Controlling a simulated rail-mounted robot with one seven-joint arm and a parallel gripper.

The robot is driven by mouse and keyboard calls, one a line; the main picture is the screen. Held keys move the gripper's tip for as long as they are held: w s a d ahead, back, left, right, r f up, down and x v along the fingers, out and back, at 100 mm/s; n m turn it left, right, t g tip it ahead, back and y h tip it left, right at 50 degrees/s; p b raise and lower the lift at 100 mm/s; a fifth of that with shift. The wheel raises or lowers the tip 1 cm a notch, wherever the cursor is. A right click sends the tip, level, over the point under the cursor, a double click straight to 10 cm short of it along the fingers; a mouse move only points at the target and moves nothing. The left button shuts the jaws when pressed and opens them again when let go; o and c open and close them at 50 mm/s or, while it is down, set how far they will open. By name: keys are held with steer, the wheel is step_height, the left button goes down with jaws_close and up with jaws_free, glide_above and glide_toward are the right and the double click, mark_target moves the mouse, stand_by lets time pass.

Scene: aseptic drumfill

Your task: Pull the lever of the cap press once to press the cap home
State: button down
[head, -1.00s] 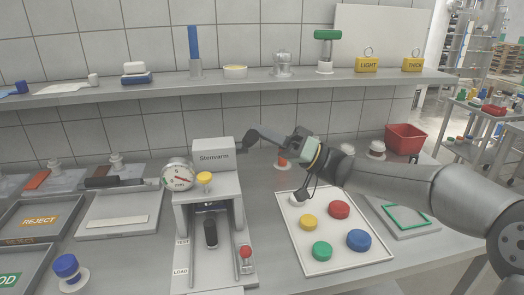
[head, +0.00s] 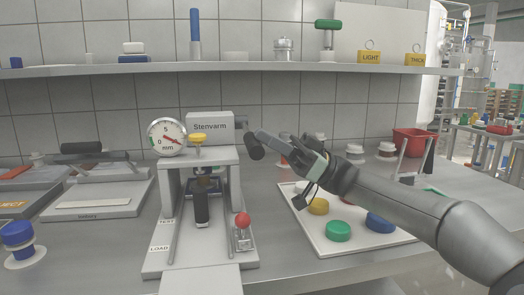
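The cap press (head: 210,123), labelled Stenvarm, stands left of centre in the head view, with a round dial gauge on its left. A black grip (head: 255,148), apparently the lever's end, shows just right of the press head. No cap can be made out there.
A small red-knobbed lever (head: 242,220) stands on the press base's right side. A white tray (head: 318,242) with coloured caps lies right of it, below my arm. A shelf (head: 250,69) runs along the wall above. A blue-topped object (head: 17,236) stands at far left.

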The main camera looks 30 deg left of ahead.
steer(key=shift+f+b, duration=0.55)
steer(key=shift+f, duration=0.3)
steer(key=w+d+p, duration=0.3)
steer(key=w+d, duration=0.5)
steer(key=d, duration=0.2)
steer(key=shift+w, duration=0.15)
stand_by(0.4)
